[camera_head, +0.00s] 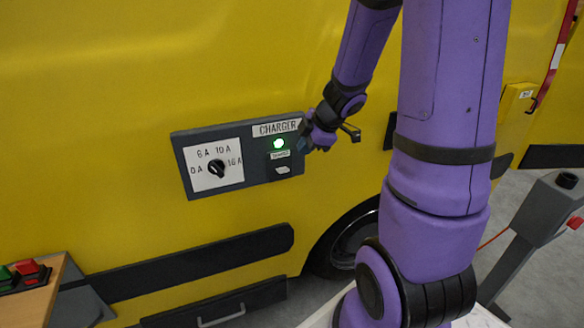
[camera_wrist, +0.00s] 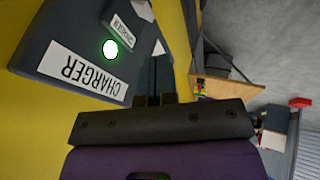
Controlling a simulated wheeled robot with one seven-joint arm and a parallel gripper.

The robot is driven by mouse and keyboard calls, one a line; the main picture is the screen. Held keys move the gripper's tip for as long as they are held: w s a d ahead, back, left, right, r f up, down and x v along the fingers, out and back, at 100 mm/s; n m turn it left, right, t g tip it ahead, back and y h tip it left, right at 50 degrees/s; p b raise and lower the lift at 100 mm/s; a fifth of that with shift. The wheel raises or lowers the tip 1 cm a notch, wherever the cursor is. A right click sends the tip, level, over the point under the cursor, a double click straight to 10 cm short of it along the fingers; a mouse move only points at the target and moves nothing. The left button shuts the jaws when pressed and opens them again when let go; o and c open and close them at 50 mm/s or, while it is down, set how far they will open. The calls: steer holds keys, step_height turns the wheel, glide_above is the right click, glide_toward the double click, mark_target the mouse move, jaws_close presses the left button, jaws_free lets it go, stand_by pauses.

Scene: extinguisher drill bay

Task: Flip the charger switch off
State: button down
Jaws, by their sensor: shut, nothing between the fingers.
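The charger panel (camera_head: 245,188) is a dark grey box on a yellow vehicle side, labelled CHARGER (camera_head: 275,128). A green lamp (camera_head: 278,143) glows on it. Below the lamp and a small label is the pale charger switch (camera_head: 283,170); its tilt is too small to tell. A rotary dial (camera_head: 216,169) is at the panel's left. My gripper (camera_head: 304,143) is shut and empty at the panel's right edge, beside the lamp and above and right of the switch. In the wrist view the shut fingers (camera_wrist: 156,76) are beside the panel (camera_wrist: 40,40) and lit lamp (camera_wrist: 110,49); contact cannot be told.
A wooden-topped bench (camera_head: 40,290) with red and green buttons is at lower left. A black rail (camera_head: 190,262) runs below the panel, and a wheel (camera_head: 352,243) is lower right of it. A grey stand (camera_head: 545,215) is at far right. The space before the switch is clear.

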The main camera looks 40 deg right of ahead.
steer(key=shift+s+d+f+g, duration=0.15)
steer(key=shift+s+f+g, duration=0.15)
steer(key=shift+f, duration=0.1)
glide_toward(281, 178)
step_height(281, 178, down, 4)
steer(key=a, duration=0.2)
steer(key=shift+w+d+f, duration=0.3)
steer(key=shift+w+d, duration=0.05)
steer(key=shift+w, duration=0.3)
steer(key=shift+w+d+f, duration=0.15)
steer(key=shift+w+f, duration=0.15)
steer(key=shift+w, duration=0.35)
